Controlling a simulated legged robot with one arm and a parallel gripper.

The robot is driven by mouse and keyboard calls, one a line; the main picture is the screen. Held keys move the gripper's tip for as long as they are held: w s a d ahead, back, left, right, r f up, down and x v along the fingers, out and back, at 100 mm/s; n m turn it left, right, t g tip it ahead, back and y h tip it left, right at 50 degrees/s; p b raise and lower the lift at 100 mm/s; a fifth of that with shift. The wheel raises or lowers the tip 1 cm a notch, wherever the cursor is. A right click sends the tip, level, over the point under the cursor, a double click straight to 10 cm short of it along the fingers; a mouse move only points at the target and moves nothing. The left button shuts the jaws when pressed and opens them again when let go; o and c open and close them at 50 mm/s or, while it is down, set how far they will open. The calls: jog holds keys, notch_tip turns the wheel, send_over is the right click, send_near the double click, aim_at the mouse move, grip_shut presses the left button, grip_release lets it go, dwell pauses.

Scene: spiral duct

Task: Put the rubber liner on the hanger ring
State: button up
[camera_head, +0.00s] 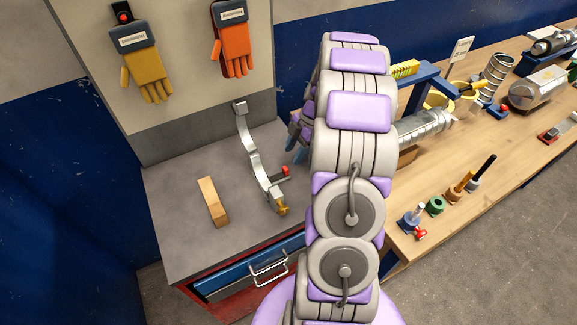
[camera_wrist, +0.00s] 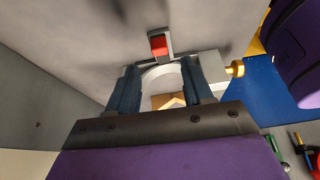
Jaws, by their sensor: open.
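The hanger ring (camera_head: 254,163) looks like a grey half-ring strap, lying open on the grey cabinet top. It has a red knob and a brass fitting at its near end. In the wrist view the pale curved ring (camera_wrist: 165,74) shows between and beyond my finger pads, with the red knob above and the brass fitting at right. My gripper (camera_wrist: 162,66) is open, with nothing visibly held. In the head view my gripper (camera_head: 297,148) is partly hidden behind my arm, to the right of the ring. I cannot make out the rubber liner in either view.
A wooden block (camera_head: 213,202) lies on the cabinet top (camera_head: 176,185), left of the ring. Yellow (camera_head: 146,68) and orange (camera_head: 235,45) gloves hang on the panel behind. The wooden bench (camera_head: 500,155) at right holds metal ducts, clamps and several small parts.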

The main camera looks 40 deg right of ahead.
jog(key=s+a+r+m+g+h, duration=0.1)
jog(key=s+a+r+m, duration=0.2)
jog(key=a, duration=0.4)
jog(key=s+a+r+m+g, duration=0.1)
jog(key=s+a+r+m, duration=0.1)
jog(key=a+r, duration=0.4)
jog(key=s+a+r+m+h, duration=0.1)
jog(key=s+a+r+m, duration=0.15)
jog(key=a, duration=0.55)
jog(key=s+a+r+m, duration=0.1)
jog(key=s+a+m, duration=0.1)
jog(key=s, duration=0.4)
jog(key=s+a+r+m+h, duration=0.1)
jog(key=s+a+m, duration=0.2)
jog(key=s, duration=0.3)
jog(key=s+a+r+m+g+h, duration=0.1)
jog(key=s+a+m, duration=0.1)
jog(key=s, duration=0.4)
jog(key=shift+s+a, duration=0.25)
jog(key=shift+a, duration=0.5)
jog(key=shift+m, duration=0.25)
jog(key=shift+c, duration=0.8)
